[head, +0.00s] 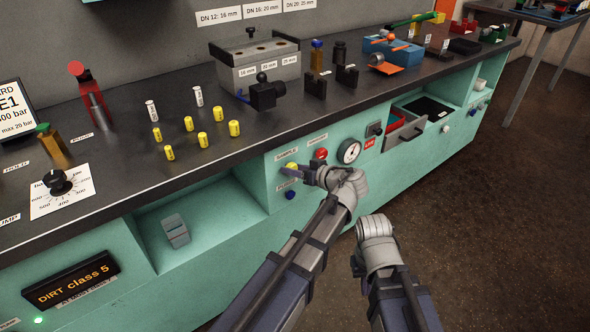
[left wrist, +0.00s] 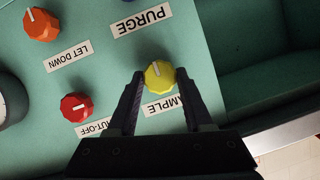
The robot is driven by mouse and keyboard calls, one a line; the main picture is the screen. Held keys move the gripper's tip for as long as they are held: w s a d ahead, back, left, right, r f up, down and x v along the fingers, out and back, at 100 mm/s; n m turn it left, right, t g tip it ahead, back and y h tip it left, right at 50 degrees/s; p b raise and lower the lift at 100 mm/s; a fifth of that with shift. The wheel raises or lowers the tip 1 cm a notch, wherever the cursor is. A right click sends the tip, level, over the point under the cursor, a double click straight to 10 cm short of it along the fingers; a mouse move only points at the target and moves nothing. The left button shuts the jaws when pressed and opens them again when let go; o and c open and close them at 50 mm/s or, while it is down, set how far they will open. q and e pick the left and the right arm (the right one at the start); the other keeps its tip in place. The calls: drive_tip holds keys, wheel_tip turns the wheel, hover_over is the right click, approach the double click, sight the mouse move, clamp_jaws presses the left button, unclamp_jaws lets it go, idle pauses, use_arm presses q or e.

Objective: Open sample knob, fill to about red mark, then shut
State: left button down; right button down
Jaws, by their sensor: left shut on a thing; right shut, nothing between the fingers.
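The yellow sample knob (left wrist: 159,74) sits on the green front panel, its white pointer line showing in the left wrist view. A SAMPLE label (left wrist: 165,104), partly covered, is beside it. In the head view the knob (head: 292,166) is at my left gripper (head: 303,172). My left gripper's fingers (left wrist: 157,88) stand on both sides of the knob and are shut on it. My right gripper (head: 357,264) is low on the right, away from the panel; its fingers barely show. I see no red fill mark in either view.
A red knob (left wrist: 77,107) labelled SHUT-OFF and an orange knob (left wrist: 41,25) labelled LET DOWN are close by. In the head view a blue knob (head: 290,195) is below and a pressure gauge (head: 349,152) to the right. Yellow caps and white vials (head: 152,110) stand on the bench.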

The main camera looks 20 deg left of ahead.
use_arm(q)
drive_tip(key=m+g+y+b, duration=0.1)
drive_tip(key=m, duration=0.2)
drive_tip(key=shift+w+d+f+y+b, duration=0.1)
drive_tip(key=shift+y+b, duration=0.2)
use_arm(e)
drive_tip(key=shift+f, duration=0.85)
use_arm(q)
drive_tip(key=shift+c, duration=1.5)
unclamp_jaws()
use_arm(e)
drive_tip(key=shift+d, duration=0.1)
